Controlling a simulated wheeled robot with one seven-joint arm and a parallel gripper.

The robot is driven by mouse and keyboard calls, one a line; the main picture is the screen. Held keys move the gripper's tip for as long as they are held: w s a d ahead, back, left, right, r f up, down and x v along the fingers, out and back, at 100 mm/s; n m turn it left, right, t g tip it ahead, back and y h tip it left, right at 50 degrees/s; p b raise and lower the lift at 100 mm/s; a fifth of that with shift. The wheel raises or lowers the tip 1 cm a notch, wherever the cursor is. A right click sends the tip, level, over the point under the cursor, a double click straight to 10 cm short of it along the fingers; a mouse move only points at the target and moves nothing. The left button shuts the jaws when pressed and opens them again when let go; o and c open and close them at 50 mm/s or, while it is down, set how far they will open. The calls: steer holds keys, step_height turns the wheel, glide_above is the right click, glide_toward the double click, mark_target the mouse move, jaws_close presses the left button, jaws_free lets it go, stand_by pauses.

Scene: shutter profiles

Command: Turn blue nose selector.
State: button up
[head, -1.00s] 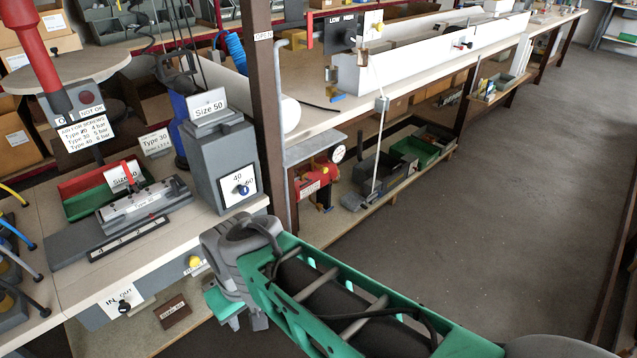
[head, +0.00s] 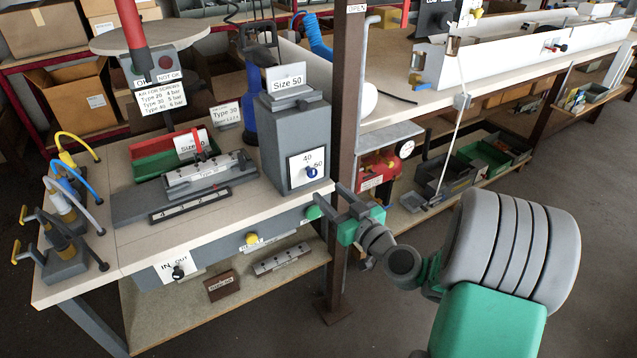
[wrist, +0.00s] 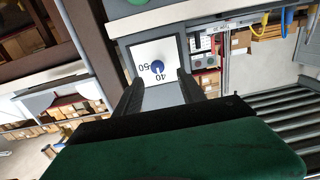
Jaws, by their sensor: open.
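The blue nose selector (head: 311,172) is a small round knob on a white plate marked 40 and 50. The plate is on the front of the grey Size 50 box (head: 289,135) at the bench's right end. In the wrist view the selector (wrist: 157,67) shows upside down, just beyond and between the fingertips. I cannot tell exactly where its nose points. My gripper (head: 326,203) is open and empty, in front of and a little below the plate. In the wrist view its two dark fingers (wrist: 160,79) point at the plate, apart from the knob.
A brown post (head: 348,110) stands close beside the box, right by my gripper. A green button (head: 313,212) and a yellow knob (head: 251,239) sit on the bench front below. A clamp fixture (head: 205,175) lies left of the box. The floor at right is clear.

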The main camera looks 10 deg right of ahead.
mark_target(314, 174)
steer(key=x, duration=0.2)
steer(key=p+x, duration=0.1)
steer(key=x, duration=0.4)
steer(key=shift+w+d+r+p, duration=0.2)
steer(key=shift+w+r+p, duration=0.1)
steer(key=shift+w, duration=0.15)
steer(key=shift+c, duration=0.6)
jaws_close()
